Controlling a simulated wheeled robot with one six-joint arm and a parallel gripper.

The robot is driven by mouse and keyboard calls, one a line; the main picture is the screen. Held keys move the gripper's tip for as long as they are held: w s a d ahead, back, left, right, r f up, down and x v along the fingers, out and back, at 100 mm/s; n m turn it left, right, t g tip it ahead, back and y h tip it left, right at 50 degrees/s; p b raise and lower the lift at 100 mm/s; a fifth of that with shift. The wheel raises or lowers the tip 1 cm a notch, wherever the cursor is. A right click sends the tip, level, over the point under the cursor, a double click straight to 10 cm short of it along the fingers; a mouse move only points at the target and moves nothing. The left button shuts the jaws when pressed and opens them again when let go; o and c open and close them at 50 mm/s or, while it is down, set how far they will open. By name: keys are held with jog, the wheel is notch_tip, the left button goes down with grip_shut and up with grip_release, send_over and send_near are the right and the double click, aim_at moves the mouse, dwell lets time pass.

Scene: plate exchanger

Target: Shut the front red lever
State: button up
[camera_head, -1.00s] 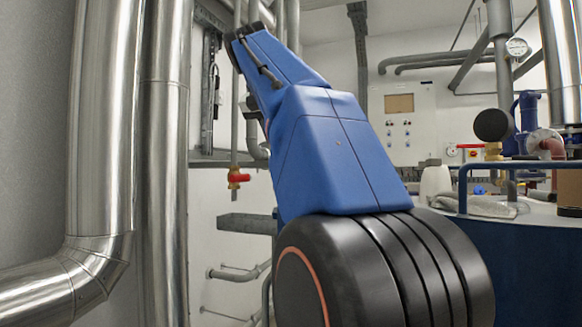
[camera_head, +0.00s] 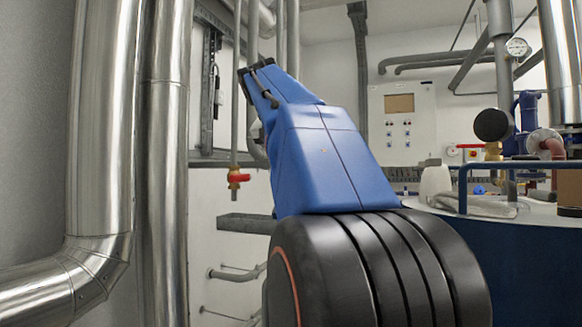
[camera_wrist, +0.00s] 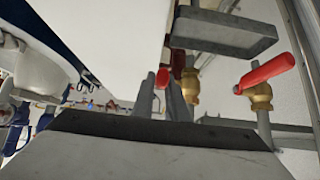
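In the wrist view, a red lever (camera_wrist: 265,73) slants up to the right on a brass valve (camera_wrist: 260,97) at the right. A second brass valve (camera_wrist: 190,86) stands left of it, with a red lever (camera_wrist: 178,62) partly hidden by a finger. A red lever end (camera_wrist: 162,78) shows between the fingers of my gripper (camera_wrist: 161,88). The fingers stand apart; I cannot tell if they touch the red end. The head view shows one red lever (camera_head: 239,177), lying crosswise on its vertical pipe. I cannot tell which lever is the front one. My gripper is hidden there behind my blue arm.
A grey beam (camera_wrist: 225,35) juts out above the valves in the wrist view, and a large white body (camera_wrist: 105,40) fills the upper left. In the head view, thick metal pipes (camera_head: 105,130) stand at the left and a blue tank (camera_head: 530,260) at the right.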

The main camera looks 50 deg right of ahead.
grip_shut()
jog(key=shift+a+f, duration=0.1)
jog(key=shift+s+a+f+t+h, duration=0.1)
jog(key=shift+a+f+t+h, duration=0.2)
jog(key=shift+h, duration=0.4)
jog(key=shift+f+t+h, duration=0.3)
jog(key=shift+f+h, duration=0.65)
jog(key=shift+h, duration=0.25)
jog(key=o, duration=0.7)
grip_release()
jog(key=shift+c, duration=0.2)
